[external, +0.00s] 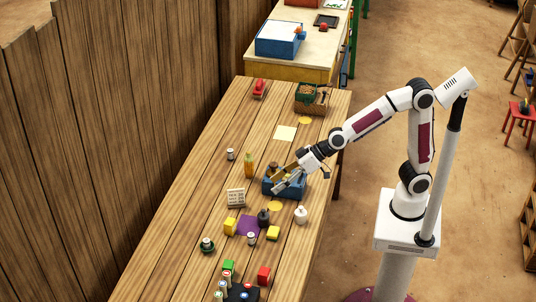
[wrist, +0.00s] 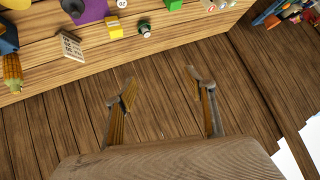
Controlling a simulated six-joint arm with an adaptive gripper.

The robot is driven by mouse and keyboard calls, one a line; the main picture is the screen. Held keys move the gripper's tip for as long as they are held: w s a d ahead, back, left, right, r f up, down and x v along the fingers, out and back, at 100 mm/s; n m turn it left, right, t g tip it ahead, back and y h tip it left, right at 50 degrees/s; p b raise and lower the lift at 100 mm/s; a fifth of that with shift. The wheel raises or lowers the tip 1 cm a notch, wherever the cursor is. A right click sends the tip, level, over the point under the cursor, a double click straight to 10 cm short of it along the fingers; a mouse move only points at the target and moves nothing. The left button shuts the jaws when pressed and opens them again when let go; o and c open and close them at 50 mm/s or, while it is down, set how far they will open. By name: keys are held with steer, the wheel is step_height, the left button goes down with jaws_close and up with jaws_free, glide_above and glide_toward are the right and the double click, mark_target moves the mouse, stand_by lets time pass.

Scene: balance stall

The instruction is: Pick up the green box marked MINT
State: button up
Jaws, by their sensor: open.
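A small green box (external: 228,266) stands near the front end of the wooden table in the external view, close to several small bottles; its marking is too small to read. What looks like the same green box shows at the top edge of the wrist view (wrist: 174,4), partly cut off. My gripper (external: 278,187) is open and empty. In the external view it appears over the blue bin, well apart from the green box. In the wrist view my open gripper (wrist: 159,86) has only floorboards or wall planks between its fingers.
A red box (external: 263,275) and a dark tray with bottles (external: 238,293) are near the green box. The blue bin (external: 296,190) is beneath my gripper.

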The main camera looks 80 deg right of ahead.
steer(key=w+a+f+t, duration=0.1)
steer(key=w+a+f, duration=0.35)
steer(key=a, duration=0.35)
steer(key=m+t+h, duration=0.1)
steer(key=t+h, duration=0.2)
glide_toward(233, 265)
steer(key=w, duration=0.1)
steer(key=w+a, duration=0.1)
steer(key=shift+w+a, duration=0.1)
steer(key=shift+w, duration=0.25)
steer(key=shift+s+a+f+h, duration=0.1)
steer(key=shift+s+f+h, duration=0.05)
steer(key=shift+f+h, duration=0.3)
steer(key=shift+x, duration=1.25)
